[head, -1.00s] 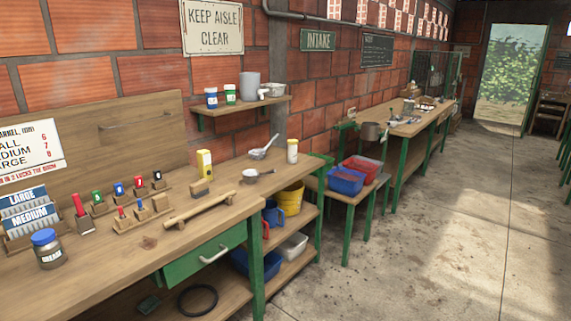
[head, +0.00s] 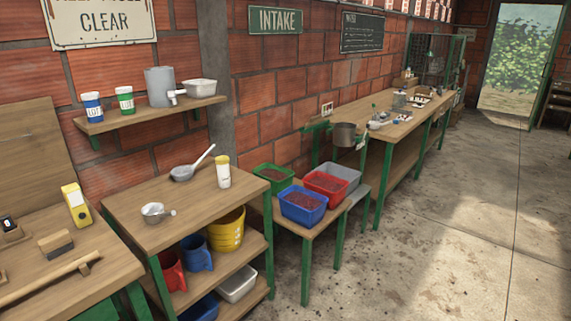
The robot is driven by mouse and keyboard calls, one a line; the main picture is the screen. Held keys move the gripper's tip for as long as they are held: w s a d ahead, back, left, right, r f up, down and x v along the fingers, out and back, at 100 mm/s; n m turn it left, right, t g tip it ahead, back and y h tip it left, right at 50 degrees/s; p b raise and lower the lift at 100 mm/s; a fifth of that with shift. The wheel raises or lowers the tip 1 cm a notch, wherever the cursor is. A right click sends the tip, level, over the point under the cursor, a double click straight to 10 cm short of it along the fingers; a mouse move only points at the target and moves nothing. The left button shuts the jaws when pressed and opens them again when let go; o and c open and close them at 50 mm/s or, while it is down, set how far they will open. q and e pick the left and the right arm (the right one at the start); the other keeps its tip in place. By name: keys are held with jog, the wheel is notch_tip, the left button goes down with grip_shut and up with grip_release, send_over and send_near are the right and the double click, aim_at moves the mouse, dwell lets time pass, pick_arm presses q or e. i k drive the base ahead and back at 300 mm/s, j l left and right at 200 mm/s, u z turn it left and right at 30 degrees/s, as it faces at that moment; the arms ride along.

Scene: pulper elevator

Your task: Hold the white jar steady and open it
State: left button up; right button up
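A white jar (head: 223,172) with a yellowish lid stands upright on the small wooden side table, near its back right corner. A label on its side is too small to read. Neither of my grippers shows in the head view, and nothing touches the jar.
A ladle (head: 190,166) and a small metal scoop (head: 155,212) lie on the same table (head: 193,206). Below are a yellow bucket (head: 226,231) and mugs. A low bench at right holds a blue tub (head: 303,206) and a red tub (head: 326,186). The floor (head: 440,230) at right is clear.

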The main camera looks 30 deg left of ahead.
aim_at(223, 170)
jog(key=i+u, duration=0.25)
jog(key=i, duration=0.2)
jog(key=i+l+u, duration=0.25)
jog(key=i, duration=0.15)
jog(key=i+l+u, duration=0.25)
jog(key=i, duration=0.15)
